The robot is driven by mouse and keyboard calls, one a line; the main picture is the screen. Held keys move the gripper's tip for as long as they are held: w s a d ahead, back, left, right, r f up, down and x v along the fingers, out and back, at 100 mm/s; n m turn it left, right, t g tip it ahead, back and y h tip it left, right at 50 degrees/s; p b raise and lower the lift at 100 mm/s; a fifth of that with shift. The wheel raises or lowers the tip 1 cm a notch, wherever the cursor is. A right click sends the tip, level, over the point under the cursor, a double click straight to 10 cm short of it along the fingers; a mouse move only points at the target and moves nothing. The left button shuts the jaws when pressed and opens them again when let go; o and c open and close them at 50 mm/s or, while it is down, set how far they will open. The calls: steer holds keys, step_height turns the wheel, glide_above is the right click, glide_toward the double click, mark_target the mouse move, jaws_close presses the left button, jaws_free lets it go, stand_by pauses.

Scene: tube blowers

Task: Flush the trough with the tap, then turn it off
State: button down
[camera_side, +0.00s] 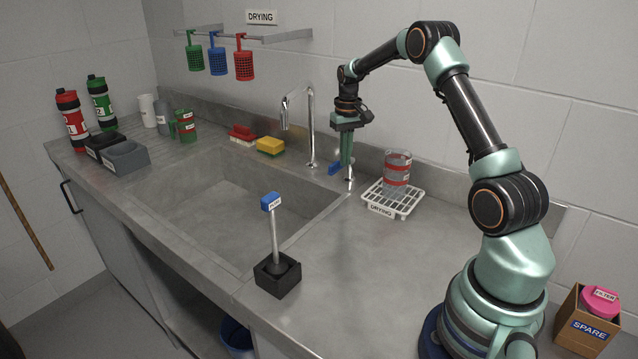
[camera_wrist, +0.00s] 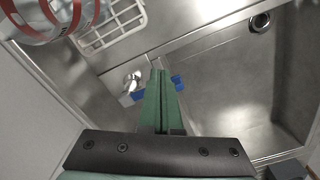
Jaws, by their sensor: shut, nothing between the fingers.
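The tap (camera_side: 311,125) is a chrome gooseneck at the back edge of the trough; no water stream shows at its spout. Its blue lever (camera_side: 334,168) sits low beside the tap, at the trough's back right corner. My gripper (camera_side: 347,163) is shut and empty, pointing down close to the lever.
A white drying rack (camera_side: 405,207) holding a clear, red-banded beaker (camera_side: 397,168) stands right of my gripper. A blue-headed tool (camera_side: 271,202) stands in a black block (camera_side: 277,279) at the front.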

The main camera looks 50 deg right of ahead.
steer(key=shift+f, duration=0.15)
stand_by(0.4)
steer(key=shift+f, duration=1.35)
steer(key=r, duration=0.4)
steer(key=shift+s+r, duration=0.25)
steer(key=shift+s, duration=0.15)
steer(key=w, duration=0.8)
steer(key=shift+f, duration=2.3)
